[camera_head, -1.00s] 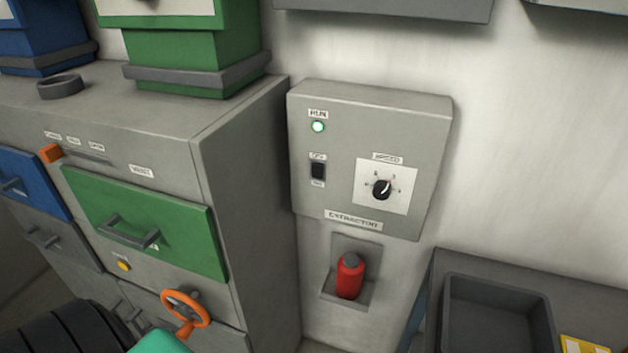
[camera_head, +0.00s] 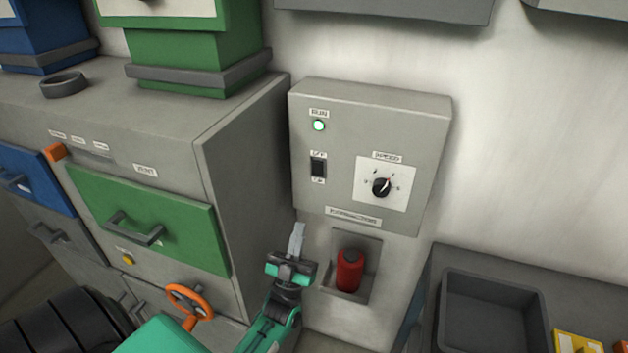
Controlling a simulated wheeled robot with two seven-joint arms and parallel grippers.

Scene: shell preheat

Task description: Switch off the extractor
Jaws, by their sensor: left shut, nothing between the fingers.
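The extractor box (camera_head: 340,205) is a grey panel on the wall, labelled EXTRACTOR. Its green RUN lamp (camera_head: 319,126) is lit. Below the lamp is a black rocker switch (camera_head: 318,168) with a label above and a label below. A black speed knob (camera_head: 381,187) sits on a white dial plate at the right. My left gripper (camera_head: 297,232) is shut and empty, pointing up, just below the box's lower left corner and apart from the switch. My right gripper is not in view.
A red bottle (camera_head: 349,272) sits in a wall holder right of my left gripper. The grey cabinet (camera_head: 245,190) with a green drawer (camera_head: 150,220) and an orange handwheel (camera_head: 188,301) stands at the left. A dark tray (camera_head: 490,318) lies at the lower right.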

